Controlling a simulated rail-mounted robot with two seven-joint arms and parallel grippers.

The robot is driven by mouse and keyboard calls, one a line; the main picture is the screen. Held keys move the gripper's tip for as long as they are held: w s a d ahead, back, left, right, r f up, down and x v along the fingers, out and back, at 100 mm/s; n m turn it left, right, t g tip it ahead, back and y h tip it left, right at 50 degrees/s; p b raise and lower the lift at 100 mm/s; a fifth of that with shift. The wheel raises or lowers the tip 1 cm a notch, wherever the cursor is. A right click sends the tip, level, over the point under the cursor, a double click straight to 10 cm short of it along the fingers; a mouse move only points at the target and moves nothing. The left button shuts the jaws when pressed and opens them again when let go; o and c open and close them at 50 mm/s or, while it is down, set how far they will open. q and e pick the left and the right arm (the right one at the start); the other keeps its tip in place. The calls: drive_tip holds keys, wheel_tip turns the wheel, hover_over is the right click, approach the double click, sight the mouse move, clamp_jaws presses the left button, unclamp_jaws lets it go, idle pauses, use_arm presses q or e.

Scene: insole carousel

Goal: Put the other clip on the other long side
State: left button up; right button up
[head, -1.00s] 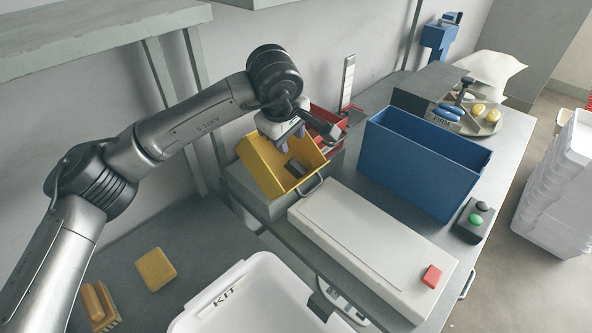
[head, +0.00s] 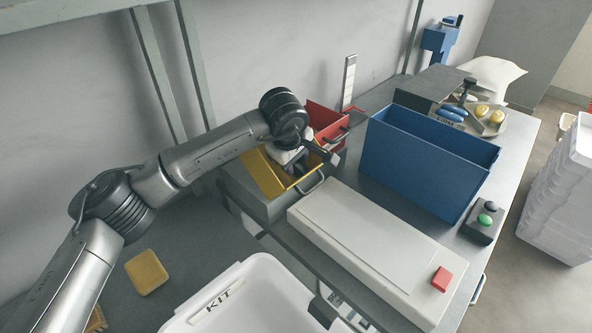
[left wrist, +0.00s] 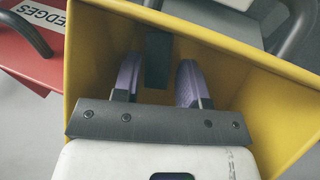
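A dark grey clip (left wrist: 157,60) stands in the yellow bin (left wrist: 222,35). My left gripper (left wrist: 158,84) reaches down into this bin, open, with its two purple fingertips on either side of the clip; I see a gap at each side. In the head view the left gripper (head: 291,160) hides the clip inside the yellow bin (head: 262,175). The white KIT tote (head: 262,259) is at the bottom, partly cut off. A dark block (head: 322,311) sits at its right rim. My right gripper is not in view.
A red bin (head: 322,117) stands right behind the yellow bin. A large blue box (head: 415,165), a white flat case (head: 365,245) with a red button and a green-button box (head: 482,220) stand to the right. A yellow sponge (head: 147,272) lies lower left.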

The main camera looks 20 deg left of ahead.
use_arm(q)
drive_tip(key=shift+w+f, duration=0.1)
clamp_jaws()
idle(0.3)
